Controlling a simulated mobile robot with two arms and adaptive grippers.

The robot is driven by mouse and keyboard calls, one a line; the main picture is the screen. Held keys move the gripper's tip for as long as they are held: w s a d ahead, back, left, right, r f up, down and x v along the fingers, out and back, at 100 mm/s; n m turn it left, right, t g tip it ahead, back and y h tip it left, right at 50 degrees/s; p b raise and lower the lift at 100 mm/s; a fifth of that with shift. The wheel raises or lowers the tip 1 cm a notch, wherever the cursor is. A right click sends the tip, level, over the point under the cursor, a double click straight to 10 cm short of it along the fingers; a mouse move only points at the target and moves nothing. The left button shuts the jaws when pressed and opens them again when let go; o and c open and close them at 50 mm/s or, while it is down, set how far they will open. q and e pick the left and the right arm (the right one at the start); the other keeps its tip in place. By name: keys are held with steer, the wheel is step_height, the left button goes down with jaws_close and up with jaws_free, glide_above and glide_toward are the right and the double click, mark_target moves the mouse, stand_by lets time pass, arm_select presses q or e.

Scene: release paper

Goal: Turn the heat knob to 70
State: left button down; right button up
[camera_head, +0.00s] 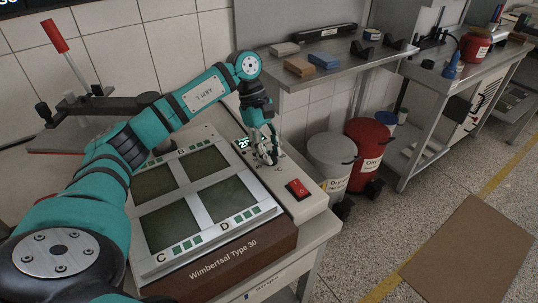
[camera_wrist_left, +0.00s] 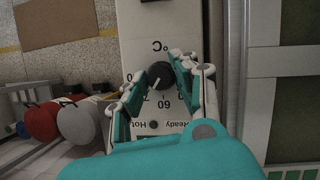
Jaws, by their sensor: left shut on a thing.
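The heat knob (camera_wrist_left: 160,74) is a dark round dial on the pale panel of the machine. In the wrist view a white pointer line on it points down and slightly left, toward the printed numbers near 60 and a partly hidden 7. I cannot read the exact setting. My left gripper (camera_wrist_left: 158,84) has its fingers on both sides of the knob and is shut on it. In the head view the left gripper (camera_head: 266,157) reaches down onto the panel and hides the knob. My right gripper is not in view.
A small display (camera_head: 243,143) reading about 25 is left of the gripper. A red switch (camera_head: 298,189) lies in front of it on the panel. The press plates (camera_head: 205,200) are to the left. A grey bin (camera_head: 331,160) and red bin (camera_head: 368,150) stand right of the machine.

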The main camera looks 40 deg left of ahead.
arm_select(q)
steer(key=shift+w+m+g+b, duration=0.15)
steer(key=shift+m+g+b, duration=0.3)
steer(key=shift+m, duration=0.55)
steer(key=shift+r+y, duration=0.1)
steer(key=shift+y, duration=0.2)
steer(key=c, duration=1.1)
jaws_free()
steer(key=shift+o, duration=0.3)
steer(key=v, duration=1.2)
steer(key=shift+a, duration=0.1)
